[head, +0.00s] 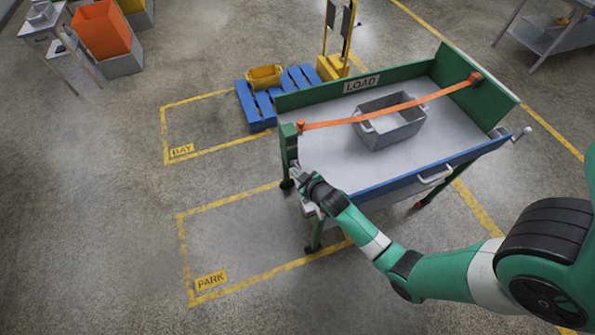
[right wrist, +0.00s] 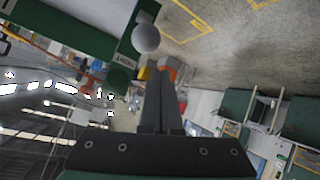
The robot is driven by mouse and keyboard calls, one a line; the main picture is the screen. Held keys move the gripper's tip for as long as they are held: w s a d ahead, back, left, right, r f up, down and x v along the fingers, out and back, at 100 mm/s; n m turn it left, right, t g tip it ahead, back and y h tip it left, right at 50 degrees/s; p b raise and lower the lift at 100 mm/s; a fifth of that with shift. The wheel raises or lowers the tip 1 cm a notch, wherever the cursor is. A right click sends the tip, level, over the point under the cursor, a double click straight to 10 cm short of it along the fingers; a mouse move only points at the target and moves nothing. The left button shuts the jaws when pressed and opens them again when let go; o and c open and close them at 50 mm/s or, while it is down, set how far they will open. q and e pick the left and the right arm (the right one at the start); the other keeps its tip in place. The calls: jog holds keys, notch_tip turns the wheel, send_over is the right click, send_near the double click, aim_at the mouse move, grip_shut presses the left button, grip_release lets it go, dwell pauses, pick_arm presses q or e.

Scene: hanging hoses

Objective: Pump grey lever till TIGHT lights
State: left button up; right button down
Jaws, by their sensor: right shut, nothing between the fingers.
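A green cart (head: 462,58) carries an orange strap (head: 385,112) stretched across its top, above a grey bin (head: 372,138). My right gripper (head: 296,171) is shut and empty beside the cart's near left post. In the right wrist view its dark fingers (right wrist: 160,78) are together. A grey ball knob (right wrist: 146,38) shows there just past the fingers, beside a green part; the fingers look apart from it. A small white label next to it is too small to read surely. I see no clearly lit TIGHT lamp. My left gripper is out of view.
A rod with a pale knob (head: 527,131) sticks out at the cart's right side. A blue pallet (head: 262,108) with a yellow crate (head: 264,76) stands behind the cart. The floor left of the cart, around the PARK marking (head: 211,280), is clear.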

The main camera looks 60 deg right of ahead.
jog(key=s+a+r+p, duration=0.1)
jog(key=s+a+r, duration=0.1)
jog(key=s+a, duration=0.2)
jog(key=shift+s+a+r, duration=0.15)
jog(key=shift+s+a, duration=0.05)
jog(key=shift+s, duration=1.35)
